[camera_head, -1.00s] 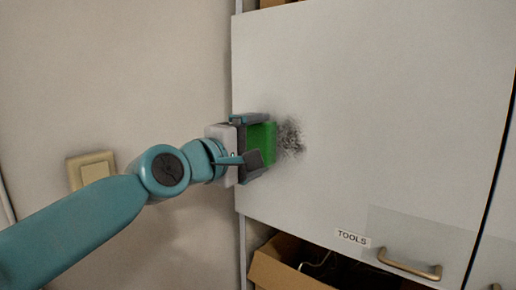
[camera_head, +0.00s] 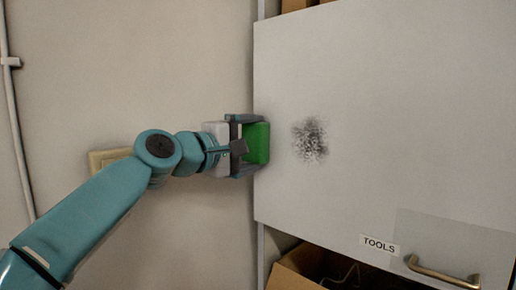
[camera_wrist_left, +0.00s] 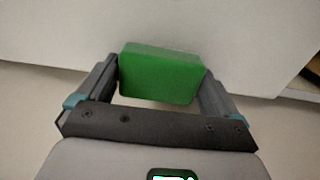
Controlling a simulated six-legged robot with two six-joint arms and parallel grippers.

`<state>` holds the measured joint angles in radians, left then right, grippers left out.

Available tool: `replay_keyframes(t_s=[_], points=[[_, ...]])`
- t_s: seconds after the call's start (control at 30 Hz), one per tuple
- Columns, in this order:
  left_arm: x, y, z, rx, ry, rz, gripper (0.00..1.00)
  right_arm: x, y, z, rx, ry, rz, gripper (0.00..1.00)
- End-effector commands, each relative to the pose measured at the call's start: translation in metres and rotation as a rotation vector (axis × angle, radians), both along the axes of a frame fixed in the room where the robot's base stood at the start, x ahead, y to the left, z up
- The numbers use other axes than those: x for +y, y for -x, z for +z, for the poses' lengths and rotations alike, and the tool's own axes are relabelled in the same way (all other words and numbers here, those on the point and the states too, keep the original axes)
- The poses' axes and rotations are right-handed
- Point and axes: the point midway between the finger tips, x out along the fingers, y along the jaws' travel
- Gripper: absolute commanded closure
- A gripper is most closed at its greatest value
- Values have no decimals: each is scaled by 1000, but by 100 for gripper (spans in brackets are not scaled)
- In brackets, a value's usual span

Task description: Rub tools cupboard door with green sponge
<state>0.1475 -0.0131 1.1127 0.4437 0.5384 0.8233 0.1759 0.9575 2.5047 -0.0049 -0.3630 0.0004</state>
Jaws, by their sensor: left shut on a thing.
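The white tools cupboard door (camera_head: 400,100) fills the right of the head view, with a TOOLS label (camera_head: 380,245) and a handle (camera_head: 442,272) near its bottom edge. A dark speckled smudge (camera_head: 310,140) marks its left part. My left gripper (camera_head: 250,146) is shut on the green sponge (camera_head: 257,144), at the door's left edge and left of the smudge. In the left wrist view the sponge (camera_wrist_left: 160,72) sits between both fingers, with the white surface behind it. I cannot tell whether the sponge touches the door. My right gripper is not in view.
Below the door is an open compartment with a cardboard box (camera_head: 293,270). A light switch (camera_head: 105,160) is on the beige wall (camera_head: 150,60) behind my left arm. A pipe (camera_head: 16,110) runs down the wall at far left.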

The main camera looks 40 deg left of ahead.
Motion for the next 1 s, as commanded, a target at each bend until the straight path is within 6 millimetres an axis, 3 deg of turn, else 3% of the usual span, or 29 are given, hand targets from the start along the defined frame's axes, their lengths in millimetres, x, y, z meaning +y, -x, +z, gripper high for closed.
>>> replay_keyframes(t_s=[0.53, 1.0], points=[[0, 2, 28, 1, 0, -1, 30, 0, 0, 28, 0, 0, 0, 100], [-37, 2, 28, 1, 0, -2, 30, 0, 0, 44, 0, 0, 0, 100]])
